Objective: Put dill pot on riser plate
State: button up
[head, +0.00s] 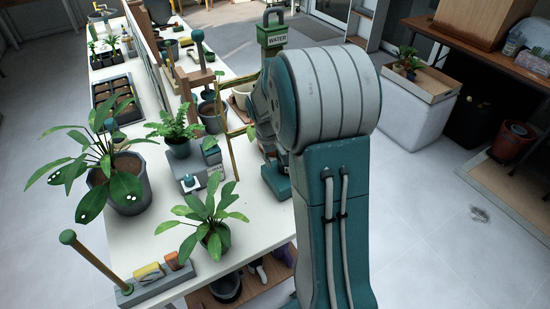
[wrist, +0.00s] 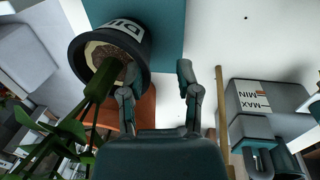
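The dill pot (wrist: 137,27) is a dark round pot with brown soil and a white label of which "DI" and part of more letters show. It is at the upper left of the wrist view. A flat teal surface (wrist: 168,55) lies beside and behind it; I cannot tell whether this is the riser plate, or whether the pot rests on it. My gripper (wrist: 158,68) is open, its fingers apart with nothing clearly between them. The left finger overlaps the pot's rim in the picture; contact cannot be told. In the head view my arm hides the gripper.
A grey box with a MAX/MIN label (wrist: 252,97) stands right of the gripper. Potted plants (head: 207,222) crowd the white table (head: 140,238). A wooden frame (head: 226,125) and a green WATER container (head: 273,38) stand near my arm.

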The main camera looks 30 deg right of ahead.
jog(key=shift+d+r, duration=0.3)
jog(key=s+a+r+t, duration=0.1)
jog(key=s+a+r, duration=0.15)
jog(key=r, duration=0.55)
jog(key=s+a+r, duration=0.1)
jog(key=a+r, duration=0.3)
jog(key=r, duration=0.3)
jog(key=s+a+t+y, duration=0.1)
jog(key=s+a+t, duration=0.1)
jog(key=s+a, duration=0.4)
jog(key=s+a+r+t, duration=0.1)
jog(key=s+a, duration=0.4)
jog(key=s, duration=0.5)
jog(key=shift+s+a+n+t+y, duration=0.3)
jog(key=shift+s+a+t+y, duration=0.1)
jog(key=shift+t, duration=0.4)
jog(key=shift+d, duration=0.1)
